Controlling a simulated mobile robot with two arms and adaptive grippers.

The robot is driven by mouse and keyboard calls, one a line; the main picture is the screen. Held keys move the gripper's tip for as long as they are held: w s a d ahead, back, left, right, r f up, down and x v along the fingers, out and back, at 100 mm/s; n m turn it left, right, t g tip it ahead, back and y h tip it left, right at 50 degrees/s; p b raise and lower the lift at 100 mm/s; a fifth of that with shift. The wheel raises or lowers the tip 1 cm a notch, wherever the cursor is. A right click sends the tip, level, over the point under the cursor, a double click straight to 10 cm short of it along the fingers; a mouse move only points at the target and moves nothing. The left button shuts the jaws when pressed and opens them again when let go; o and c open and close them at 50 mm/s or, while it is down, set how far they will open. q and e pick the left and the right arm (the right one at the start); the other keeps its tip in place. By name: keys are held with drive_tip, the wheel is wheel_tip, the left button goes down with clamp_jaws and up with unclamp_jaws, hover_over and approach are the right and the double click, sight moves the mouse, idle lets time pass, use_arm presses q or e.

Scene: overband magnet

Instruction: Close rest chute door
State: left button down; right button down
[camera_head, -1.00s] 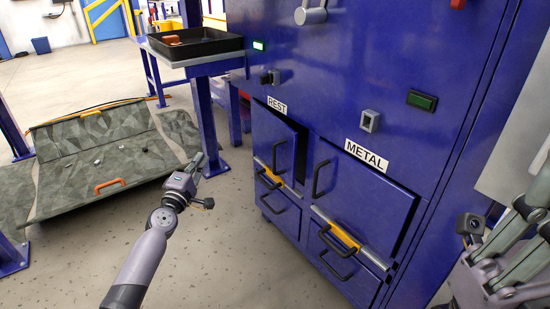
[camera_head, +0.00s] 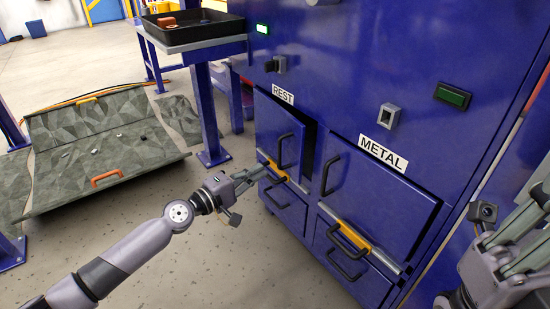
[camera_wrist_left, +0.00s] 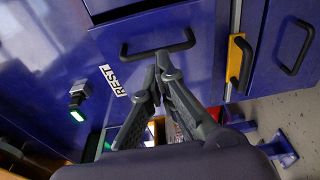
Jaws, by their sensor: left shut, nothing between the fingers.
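The rest chute door (camera_head: 272,122) is a blue panel below the REST label (camera_head: 283,95), with a black bar handle (camera_head: 281,150). It stands ajar, with a dark gap along its right side. My left gripper (camera_head: 262,171) is shut and empty, just left of the door's lower part. In the left wrist view, the shut fingertips (camera_wrist_left: 164,62) are close to a black handle (camera_wrist_left: 158,52); I cannot tell whether they touch it. My right gripper (camera_head: 530,225) is at the right edge, partly cut off, away from the rest door.
The METAL door (camera_head: 385,195) is to the right and also stands out from the cabinet. Yellow latches (camera_head: 352,236) and lower drawers are below. A black tray (camera_head: 195,30) sits on a blue stand at left.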

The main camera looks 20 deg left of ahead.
sight(280, 157)
use_arm(q)
drive_tip(key=x, duration=0.6)
drive_tip(key=shift+w, duration=0.2)
drive_tip(key=shift+w+d, duration=0.25)
drive_tip(key=shift+w, duration=0.15)
